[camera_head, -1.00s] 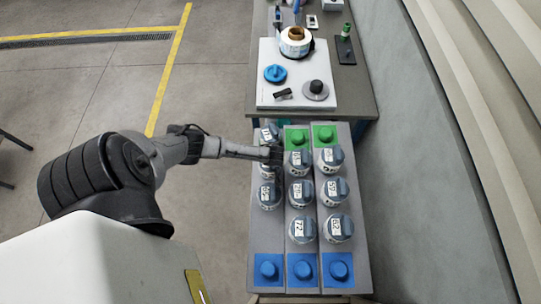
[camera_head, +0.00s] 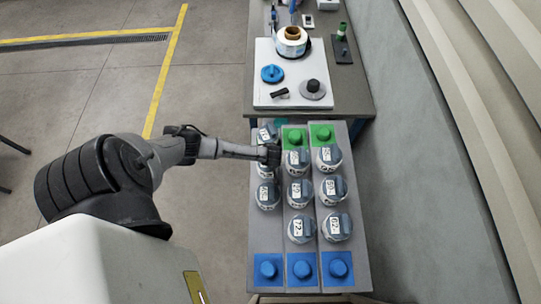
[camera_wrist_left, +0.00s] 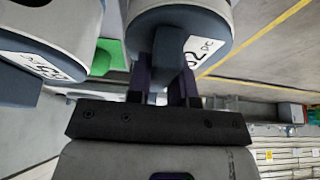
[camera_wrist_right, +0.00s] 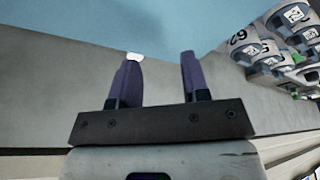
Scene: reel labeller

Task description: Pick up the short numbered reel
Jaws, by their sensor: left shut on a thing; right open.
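Several grey-and-white numbered reels with blue-grey handles stand in three columns on the bench (camera_head: 358,265); one is the middle-column reel (camera_head: 300,192). My left gripper (camera_head: 268,154) is at the far end of the left column. In the left wrist view, my left gripper (camera_wrist_left: 172,92) is shut on the blue-grey handle of a reel (camera_wrist_left: 180,12) whose label shows "52". I cannot tell whether this reel is off the bench; the arm partly hides that area in the head view. My right gripper (camera_wrist_right: 152,80) is open and empty, and is outside the head view.
Blue knobbed blocks (camera_head: 303,270) line the near end, and green ones (camera_head: 322,133) the far end. A farther table holds a white board (camera_head: 262,98) and a label roll (camera_head: 291,42).

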